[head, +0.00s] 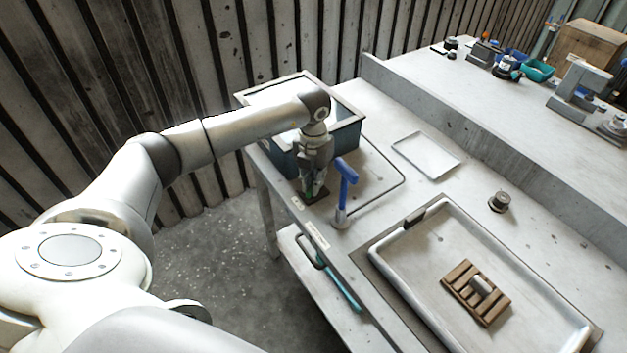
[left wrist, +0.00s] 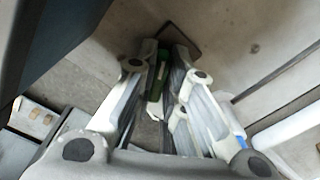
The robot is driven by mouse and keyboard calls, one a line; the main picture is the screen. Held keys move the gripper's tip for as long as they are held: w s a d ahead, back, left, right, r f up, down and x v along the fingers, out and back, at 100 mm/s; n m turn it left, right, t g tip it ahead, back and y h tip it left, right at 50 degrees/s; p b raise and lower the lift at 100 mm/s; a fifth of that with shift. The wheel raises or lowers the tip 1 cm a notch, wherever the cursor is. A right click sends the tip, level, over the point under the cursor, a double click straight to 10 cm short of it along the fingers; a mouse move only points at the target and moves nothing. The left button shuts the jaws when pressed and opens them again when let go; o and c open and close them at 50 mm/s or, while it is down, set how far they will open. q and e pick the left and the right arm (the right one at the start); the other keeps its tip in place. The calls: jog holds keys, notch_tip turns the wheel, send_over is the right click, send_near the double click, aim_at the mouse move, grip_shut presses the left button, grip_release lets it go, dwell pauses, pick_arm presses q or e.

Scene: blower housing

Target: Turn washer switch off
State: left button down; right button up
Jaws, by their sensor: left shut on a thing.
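The washer switch is a small dark plate (head: 318,196) with a green part, on the table's front edge below the washer tank. In the left wrist view, the green part (left wrist: 157,80) stands between my fingers. My left gripper (head: 311,188) points down at the switch from above, its fingers closed on the green part. The fingers cover much of the switch, so its on or off position cannot be told. The washer tank (head: 353,133), blue-grey with a pale rim, stands just behind my gripper. My right gripper is not in view.
A blue-handled tool (head: 347,172) stands upright close to the right of my left gripper. A large white tray (head: 410,268) holds a wooden slatted piece (head: 463,275). A flat white plate (head: 426,157) and a small round part (head: 499,202) lie farther back. A teal-handled tool (head: 343,288) lies on the lower shelf.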

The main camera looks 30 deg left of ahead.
pick_arm(q)
jog(key=c, duration=1.5)
grip_release()
notch_tip(320, 180, up, 12)
